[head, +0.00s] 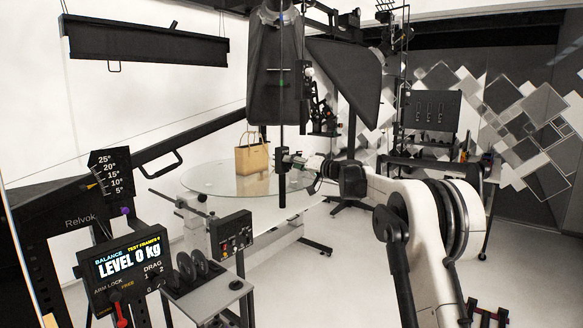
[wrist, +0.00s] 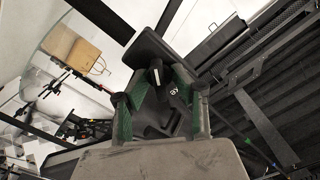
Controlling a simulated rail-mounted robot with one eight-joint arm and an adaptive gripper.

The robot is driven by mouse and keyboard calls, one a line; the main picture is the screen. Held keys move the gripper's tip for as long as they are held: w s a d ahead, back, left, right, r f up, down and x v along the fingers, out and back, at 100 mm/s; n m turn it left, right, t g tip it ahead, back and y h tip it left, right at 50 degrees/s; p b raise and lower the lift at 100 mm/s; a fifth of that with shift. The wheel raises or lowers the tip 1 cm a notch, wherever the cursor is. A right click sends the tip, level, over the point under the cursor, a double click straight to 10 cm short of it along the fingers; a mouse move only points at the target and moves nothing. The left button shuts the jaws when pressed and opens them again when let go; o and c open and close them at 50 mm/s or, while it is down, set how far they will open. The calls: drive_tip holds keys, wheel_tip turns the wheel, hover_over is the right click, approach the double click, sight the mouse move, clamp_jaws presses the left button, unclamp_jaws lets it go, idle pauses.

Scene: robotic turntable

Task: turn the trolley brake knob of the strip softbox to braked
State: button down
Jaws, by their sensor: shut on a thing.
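My gripper (head: 287,160) reaches in from the right in the head view, at a small black block on a dark vertical pole (head: 282,185) below the hanging black softboxes. In the wrist view my gripper (wrist: 160,97) has its green-padded fingers on either side of a small black knob (wrist: 155,74), shut on it. Small white lettering shows beside the knob, too small to read surely. The knob is hidden by the gripper in the head view, and its set position cannot be told. Which hanging light is the strip softbox is not clear; a long black panel (head: 145,42) hangs upper left.
A round glass table (head: 215,182) bears a tan bag (head: 252,158) behind the pole. A control stand with a display (head: 128,262) and a small black panel (head: 232,232) stand at front left. A large black softbox (head: 345,80) hangs close above my arm.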

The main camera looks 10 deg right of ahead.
drive_tip(key=m+b, duration=0.1)
drive_tip(key=m, duration=0.4)
drive_tip(key=shift+f+b, duration=0.15)
drive_tip(key=shift+b, duration=0.15)
drive_tip(key=m, duration=0.5)
drive_tip(key=shift+d+f+b, duration=0.1)
drive_tip(key=shift+b, duration=0.3)
drive_tip(key=shift+m, duration=0.3)
drive_tip(key=c, duration=1.8)
unclamp_jaws()
drive_tip(key=v, duration=1.2)
